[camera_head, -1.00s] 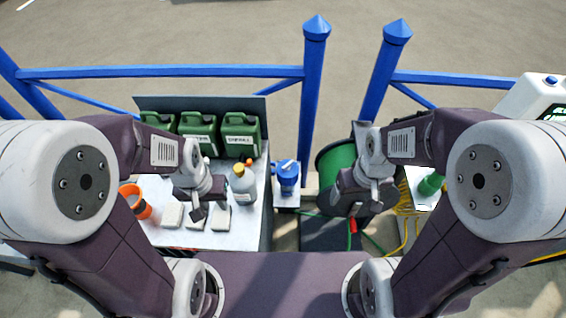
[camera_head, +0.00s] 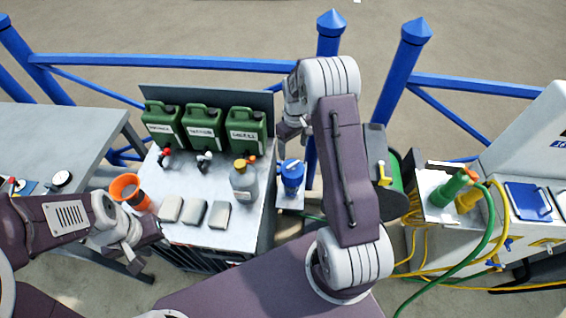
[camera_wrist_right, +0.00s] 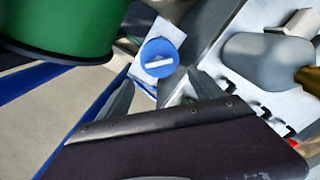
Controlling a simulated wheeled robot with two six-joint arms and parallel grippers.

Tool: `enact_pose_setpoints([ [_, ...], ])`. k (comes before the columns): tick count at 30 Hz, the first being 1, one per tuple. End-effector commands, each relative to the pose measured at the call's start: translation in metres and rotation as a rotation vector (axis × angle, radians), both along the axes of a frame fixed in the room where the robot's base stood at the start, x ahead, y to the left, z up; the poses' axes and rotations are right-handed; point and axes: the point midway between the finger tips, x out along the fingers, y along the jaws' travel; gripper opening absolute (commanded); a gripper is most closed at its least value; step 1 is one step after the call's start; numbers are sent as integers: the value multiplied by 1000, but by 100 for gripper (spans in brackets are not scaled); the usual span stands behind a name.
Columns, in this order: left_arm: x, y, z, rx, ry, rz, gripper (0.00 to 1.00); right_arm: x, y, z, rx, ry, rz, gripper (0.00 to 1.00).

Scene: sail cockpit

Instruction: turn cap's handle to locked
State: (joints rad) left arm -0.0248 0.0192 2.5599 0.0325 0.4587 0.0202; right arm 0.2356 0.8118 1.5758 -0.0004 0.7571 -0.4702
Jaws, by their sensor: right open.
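The blue cap (camera_head: 292,167) sits on top of a blue container on a small pale stand beside the workbench. In the right wrist view the round blue cap (camera_wrist_right: 153,48) carries a white bar handle (camera_wrist_right: 159,63), lying nearly crosswise in the picture. My right gripper (camera_head: 283,132) is just behind and above the cap in the head view. In the right wrist view its fingers (camera_wrist_right: 161,92) are apart and empty, with the cap beyond them; I see no contact. My left gripper (camera_head: 143,240) hangs low by the workbench's front left corner, and its jaws are unclear.
A blue railing (camera_head: 190,63) runs behind. A green hose reel (camera_head: 397,170) stands right of the cap.

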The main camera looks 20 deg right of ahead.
Motion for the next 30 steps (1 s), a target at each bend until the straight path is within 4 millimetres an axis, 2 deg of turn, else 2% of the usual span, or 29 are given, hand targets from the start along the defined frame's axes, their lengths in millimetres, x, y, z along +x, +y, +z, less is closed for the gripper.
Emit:
enact_pose_setpoints([
  [5,0,0,1,0,0,0,33,0,-1,-7,0,0,-4,76],
  [12,0,0,8,0,0,0,33,-1,-1,-55,0,2,-3,76],
  [18,0,0,11,0,0,0,33,-1,-1,-84,0,-1,-3,76],
  [27,0,0,11,0,0,0,33,0,-1,-90,0,-3,-3,76],
  [28,0,0,11,0,0,0,33,0,-1,-90,0,-3,-3,74],
  [30,0,0,11,0,0,0,33,0,-1,-90,0,-3,-3,54],
])
